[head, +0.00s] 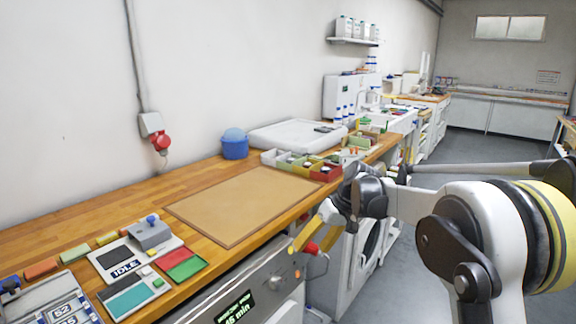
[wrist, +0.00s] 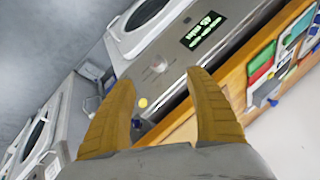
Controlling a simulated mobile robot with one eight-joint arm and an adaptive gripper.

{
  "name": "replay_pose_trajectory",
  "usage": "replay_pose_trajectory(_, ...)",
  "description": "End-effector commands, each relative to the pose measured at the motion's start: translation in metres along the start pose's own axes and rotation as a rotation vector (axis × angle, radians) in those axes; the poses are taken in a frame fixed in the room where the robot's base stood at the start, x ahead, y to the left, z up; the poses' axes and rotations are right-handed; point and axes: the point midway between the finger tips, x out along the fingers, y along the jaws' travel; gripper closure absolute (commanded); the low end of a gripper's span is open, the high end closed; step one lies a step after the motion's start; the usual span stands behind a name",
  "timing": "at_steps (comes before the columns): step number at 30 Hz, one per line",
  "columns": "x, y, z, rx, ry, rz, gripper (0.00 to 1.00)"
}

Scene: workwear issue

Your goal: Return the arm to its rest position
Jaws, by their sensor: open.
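My gripper (head: 311,237) has yellow fingers and hangs beside the front edge of the wooden worktop (head: 70,225), in front of the appliance below it. In the wrist view my gripper (wrist: 165,105) has its two ribbed fingers spread apart with nothing between them. Past the fingertips the wrist view shows the front of an appliance with a lit green display (wrist: 204,28) and a knob. My arm reaches in from the right in the head view and is bent. The gap between the gripper and the worktop edge is hard to judge.
A brown mat (head: 240,205) lies bare on the worktop. Sorting bins (head: 325,172), a blue tub (head: 234,148) and a white tray stand behind it. A device reading IDLE (head: 130,260) and coloured pads are at front left. Open grey floor (head: 480,157) lies to the right.

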Motion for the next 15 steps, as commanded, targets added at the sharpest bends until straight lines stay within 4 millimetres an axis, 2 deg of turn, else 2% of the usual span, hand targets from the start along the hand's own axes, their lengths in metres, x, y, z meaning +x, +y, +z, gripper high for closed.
replay_pose_trajectory(1, -0.021, -0.009, 0.014, 0.019, 0.016, 0.034, 0.37)
replay_pose_trajectory(6, -0.076, -0.032, 0.065, 0.085, 0.079, 0.153, 0.37)
replay_pose_trajectory(9, -0.101, -0.043, 0.101, 0.120, 0.120, 0.220, 0.37)
replay_pose_trajectory(15, -0.132, -0.060, 0.182, 0.177, 0.213, 0.346, 0.37)
